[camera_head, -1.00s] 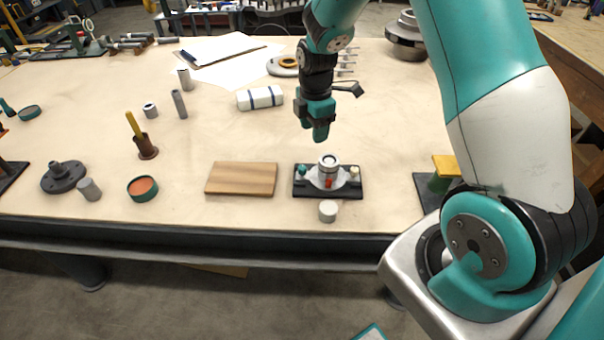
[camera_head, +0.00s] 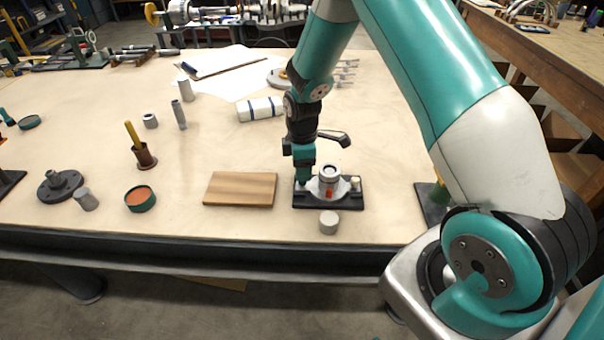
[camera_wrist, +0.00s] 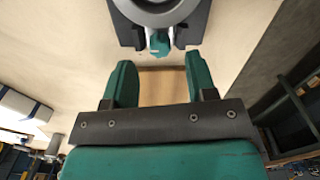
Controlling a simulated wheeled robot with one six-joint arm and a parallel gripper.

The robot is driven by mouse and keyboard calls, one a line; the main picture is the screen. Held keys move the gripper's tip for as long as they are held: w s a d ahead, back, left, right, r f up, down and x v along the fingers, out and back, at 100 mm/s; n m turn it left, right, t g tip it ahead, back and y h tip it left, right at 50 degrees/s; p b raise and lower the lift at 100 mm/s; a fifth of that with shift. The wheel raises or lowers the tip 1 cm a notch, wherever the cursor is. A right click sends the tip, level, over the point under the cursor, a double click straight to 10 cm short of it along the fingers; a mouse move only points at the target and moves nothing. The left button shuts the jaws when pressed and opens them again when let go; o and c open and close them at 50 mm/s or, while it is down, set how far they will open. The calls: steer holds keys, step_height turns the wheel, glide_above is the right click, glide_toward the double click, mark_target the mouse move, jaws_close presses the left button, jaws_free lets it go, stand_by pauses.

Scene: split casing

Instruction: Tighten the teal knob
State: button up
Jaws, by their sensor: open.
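The casing (camera_head: 329,174) is a pale grey body with a round ring on top, sitting on a black base plate (camera_head: 330,203). A red part (camera_head: 330,192) is on its front and a cream knob (camera_head: 355,183) on its right. The teal knob (camera_wrist: 159,42) shows in the wrist view beside the casing, at the plate's edge. My gripper (camera_wrist: 160,75) is open and empty, its two teal fingers apart, with the knob lying beyond the gap between the tips. In the head view my gripper (camera_head: 303,176) is low over the casing's left side and mostly hides the knob.
A wooden board (camera_head: 240,189) lies left of the base plate. A pale cylinder (camera_head: 328,222) stands just in front of it. A white roll with blue bands (camera_head: 261,109) lies behind. A green stand (camera_head: 438,194) is to the right, near my arm.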

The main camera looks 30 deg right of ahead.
steer(key=shift+f, duration=1.9)
steer(key=c, duration=0.9)
steer(key=shift+c, duration=0.2)
